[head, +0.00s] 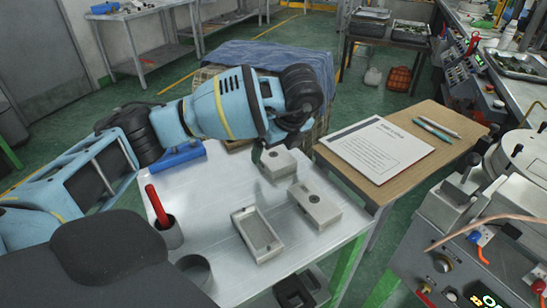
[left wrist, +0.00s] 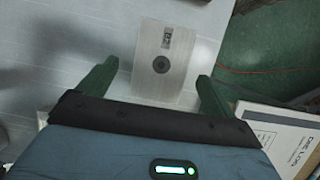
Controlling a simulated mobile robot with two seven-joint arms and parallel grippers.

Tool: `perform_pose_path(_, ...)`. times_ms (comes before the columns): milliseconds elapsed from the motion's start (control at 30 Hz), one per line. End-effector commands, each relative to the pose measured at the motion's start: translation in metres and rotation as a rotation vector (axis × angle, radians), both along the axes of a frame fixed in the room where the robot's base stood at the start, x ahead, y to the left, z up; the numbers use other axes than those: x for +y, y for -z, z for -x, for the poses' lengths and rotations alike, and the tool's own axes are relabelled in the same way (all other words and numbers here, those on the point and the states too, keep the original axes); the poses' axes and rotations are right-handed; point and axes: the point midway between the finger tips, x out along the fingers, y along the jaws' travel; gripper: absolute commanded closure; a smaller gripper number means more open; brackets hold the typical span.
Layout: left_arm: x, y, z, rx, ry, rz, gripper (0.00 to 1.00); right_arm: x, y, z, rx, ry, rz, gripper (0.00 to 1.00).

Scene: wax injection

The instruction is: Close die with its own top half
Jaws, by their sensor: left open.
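A grey metal die block (head: 279,163) stands near the back right corner of the white-topped table, under my left gripper (head: 280,148). The left wrist view shows this block (left wrist: 178,66) with a small label and a dark round hole on top. The open left gripper (left wrist: 158,72) has its green fingers on either side of the block's near end; contact cannot be told. A second block (head: 321,211) with a round hole sits nearer and to the right. An open die half (head: 266,253) with a shallow cavity facing up lies in front. My right gripper is not seen.
A cup (head: 170,234) with a red-handled tool and a grey cylinder (head: 196,270) stand at the table's left front. A blue item (head: 182,155) lies at the back left. A wooden side table (head: 372,188) with a paper (head: 376,145) and pens adjoins on the right.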

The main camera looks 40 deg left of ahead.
Motion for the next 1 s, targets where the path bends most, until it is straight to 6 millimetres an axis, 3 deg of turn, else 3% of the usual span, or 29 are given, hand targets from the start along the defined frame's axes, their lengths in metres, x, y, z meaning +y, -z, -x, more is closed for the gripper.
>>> perform_pose_path(200, 0.010, 0.024, -0.004, 0.000, -0.001, -0.001, 0.08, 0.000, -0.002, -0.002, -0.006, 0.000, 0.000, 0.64)
perform_pose_path(500, 0.011, 0.028, -0.005, -0.001, 0.000, -0.001, 0.08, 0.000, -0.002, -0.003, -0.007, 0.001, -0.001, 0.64)
perform_pose_path(933, 0.010, 0.028, -0.005, -0.001, 0.000, -0.001, 0.64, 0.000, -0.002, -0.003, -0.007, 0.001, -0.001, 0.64)
perform_pose_path(1000, 0.010, 0.027, -0.005, -0.003, 0.000, 0.000, 0.67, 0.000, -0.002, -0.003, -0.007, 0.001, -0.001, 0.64)
